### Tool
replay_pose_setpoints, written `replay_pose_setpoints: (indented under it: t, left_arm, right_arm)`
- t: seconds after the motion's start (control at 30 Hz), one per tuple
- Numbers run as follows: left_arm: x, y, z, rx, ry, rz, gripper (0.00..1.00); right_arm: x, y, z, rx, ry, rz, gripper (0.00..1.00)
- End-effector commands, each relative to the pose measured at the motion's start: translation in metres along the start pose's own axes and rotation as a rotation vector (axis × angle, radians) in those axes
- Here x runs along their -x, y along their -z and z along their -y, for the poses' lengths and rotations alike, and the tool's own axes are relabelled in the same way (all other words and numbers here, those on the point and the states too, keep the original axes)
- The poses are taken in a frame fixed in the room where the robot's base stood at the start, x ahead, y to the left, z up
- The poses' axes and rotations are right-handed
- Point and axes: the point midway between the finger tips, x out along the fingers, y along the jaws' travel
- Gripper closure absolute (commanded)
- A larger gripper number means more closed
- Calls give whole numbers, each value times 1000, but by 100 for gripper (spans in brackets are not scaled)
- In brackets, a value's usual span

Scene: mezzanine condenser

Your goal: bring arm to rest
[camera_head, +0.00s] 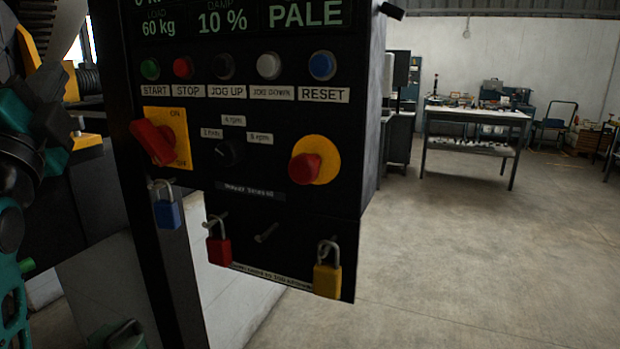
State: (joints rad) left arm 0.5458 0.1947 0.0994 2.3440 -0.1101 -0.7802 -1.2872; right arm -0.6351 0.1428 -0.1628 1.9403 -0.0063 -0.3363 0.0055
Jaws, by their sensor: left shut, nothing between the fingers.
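My left arm, in teal and black, comes in at the left edge of the head view. My left gripper (58,122) is a dark shape there, beside the left side of the black control panel (230,110) and apart from it. It is shut and holds nothing; its fingertips are hard to make out against the dark machinery behind. My right gripper is not in view.
The panel stands close in front, with a red rotary switch (152,142), a red knob (305,168) and buttons. Blue (167,213), red (219,250) and yellow (327,280) padlocks hang low on it. A workbench (475,116) stands far right; the floor before it is clear.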

Motion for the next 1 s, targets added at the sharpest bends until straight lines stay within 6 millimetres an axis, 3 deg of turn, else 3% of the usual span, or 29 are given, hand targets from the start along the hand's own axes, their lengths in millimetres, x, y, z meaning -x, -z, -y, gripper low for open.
replay_pose_setpoints:
  t: [0.07,0.1,0.27,0.37,0.47,0.57,0.7,0.83,1.0]
  left_arm:
    - [0,0,0,0,0,0,100]
    - [4,3,-29,39,-58,-12,100]
    - [24,14,-106,194,-215,-33,100]
    - [48,21,-159,305,-329,-32,100]
    - [84,27,-218,435,-463,-11,100]
    - [133,32,-275,577,-605,35,100]
    - [218,37,-342,775,-797,141,100]
    - [306,40,-386,946,-958,280,100]
    - [408,42,-412,1117,-1107,469,100]
  right_arm:
    - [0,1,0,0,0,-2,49]
    - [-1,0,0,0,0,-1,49]
    - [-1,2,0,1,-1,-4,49]
    - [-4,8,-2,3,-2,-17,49]
    - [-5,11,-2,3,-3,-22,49]
    - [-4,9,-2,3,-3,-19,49]
    - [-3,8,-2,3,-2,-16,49]
    - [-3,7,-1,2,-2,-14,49]
    - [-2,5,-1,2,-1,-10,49]
